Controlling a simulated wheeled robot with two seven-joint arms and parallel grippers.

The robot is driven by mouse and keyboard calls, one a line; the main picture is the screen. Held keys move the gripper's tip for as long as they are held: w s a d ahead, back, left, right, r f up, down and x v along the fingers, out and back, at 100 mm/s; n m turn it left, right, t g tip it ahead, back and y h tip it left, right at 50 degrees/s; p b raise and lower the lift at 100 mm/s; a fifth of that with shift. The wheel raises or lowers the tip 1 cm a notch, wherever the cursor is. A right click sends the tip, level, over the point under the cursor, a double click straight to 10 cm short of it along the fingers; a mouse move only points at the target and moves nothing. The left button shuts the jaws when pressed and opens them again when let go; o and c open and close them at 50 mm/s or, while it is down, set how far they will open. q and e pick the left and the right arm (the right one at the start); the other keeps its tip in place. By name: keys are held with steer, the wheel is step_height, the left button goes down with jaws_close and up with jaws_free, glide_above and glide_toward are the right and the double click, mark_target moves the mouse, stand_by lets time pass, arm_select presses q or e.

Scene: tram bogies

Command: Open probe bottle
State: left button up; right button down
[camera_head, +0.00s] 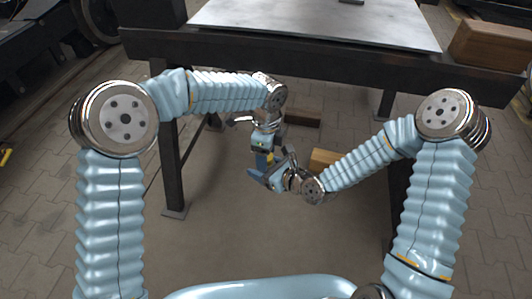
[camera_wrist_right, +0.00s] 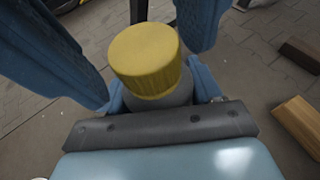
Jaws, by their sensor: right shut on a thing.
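The probe bottle shows in the right wrist view, with a round yellow cap (camera_wrist_right: 147,58) above a grey body (camera_wrist_right: 165,97). My right gripper (camera_head: 274,170) is shut on the bottle; its dark blue fingers show on either side of it. The cap stands free above where the fingers meet the bottle. In the head view a small yellow patch (camera_head: 263,161) shows between the two grippers. My left gripper (camera_head: 264,146) points down just above my right one. Its fingertips are too small and covered to tell whether they are open.
A dark-framed table with a grey metal top (camera_head: 310,22) stands ahead, beyond both arms. A wooden block (camera_head: 492,44) lies at its right end. Another wooden block (camera_head: 324,158) lies low behind my right gripper. The paved floor around is mostly clear.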

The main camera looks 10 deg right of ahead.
arm_select(q)
steer(key=shift+r, duration=0.1)
step_height(320, 180, up, 4)
steer(key=shift+r, duration=0.15)
steer(key=shift+c, duration=0.5)
step_height(320, 180, up, 3)
steer(key=m, duration=0.3)
step_height(320, 180, down, 8)
steer(key=shift+r, duration=0.25)
steer(key=shift+c, duration=0.2)
